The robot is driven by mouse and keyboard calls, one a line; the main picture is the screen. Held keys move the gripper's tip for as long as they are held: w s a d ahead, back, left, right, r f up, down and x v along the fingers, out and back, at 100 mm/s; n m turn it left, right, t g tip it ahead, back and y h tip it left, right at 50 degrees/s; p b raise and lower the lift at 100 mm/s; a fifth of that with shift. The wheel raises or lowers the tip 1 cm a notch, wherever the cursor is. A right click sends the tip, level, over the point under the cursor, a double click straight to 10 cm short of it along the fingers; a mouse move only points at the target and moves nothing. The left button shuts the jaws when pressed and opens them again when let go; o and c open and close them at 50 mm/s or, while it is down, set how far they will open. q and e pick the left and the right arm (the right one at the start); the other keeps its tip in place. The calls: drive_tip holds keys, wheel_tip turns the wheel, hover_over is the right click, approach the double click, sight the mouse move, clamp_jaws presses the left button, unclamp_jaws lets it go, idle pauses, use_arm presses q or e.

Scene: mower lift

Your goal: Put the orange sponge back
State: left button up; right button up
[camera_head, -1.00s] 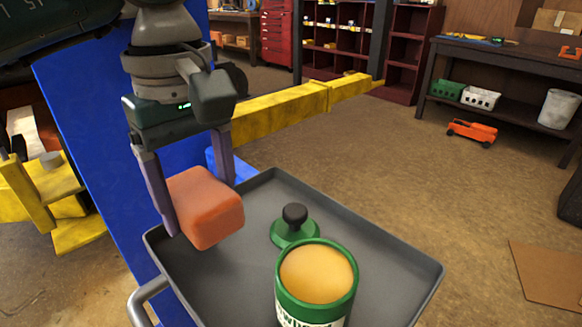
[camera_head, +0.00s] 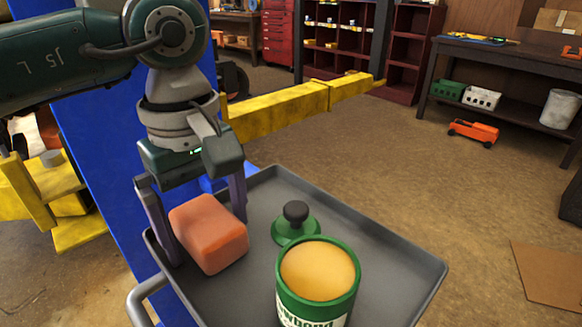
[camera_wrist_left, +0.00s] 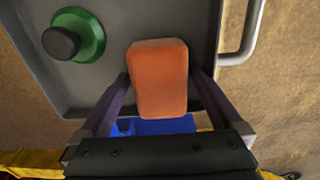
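The orange sponge (camera_head: 208,234) sits at the left end of the grey tray (camera_head: 402,252); it also shows in the left wrist view (camera_wrist_left: 158,80). My left gripper (camera_head: 205,225) is around the sponge, one finger on each side. Its fingers are spread a little wider than the sponge, and narrow gaps show beside it in the left wrist view. The gripper is open. The sponge's underside is hidden, but it appears to rest on the tray. My right gripper is not in view.
A green tin (camera_head: 318,285) with tan contents stands at the tray's front. A green disc with a black knob (camera_head: 296,228) lies behind it, right of the sponge. A metal handle (camera_head: 148,300) sticks out at the tray's left. A yellow lift arm (camera_head: 290,108) runs behind.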

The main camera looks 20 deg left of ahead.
sight(205, 218)
use_arm(q)
wheel_tip(205, 218, up, 12)
drive_tip(key=shift+r, duration=0.2)
idle(0.4)
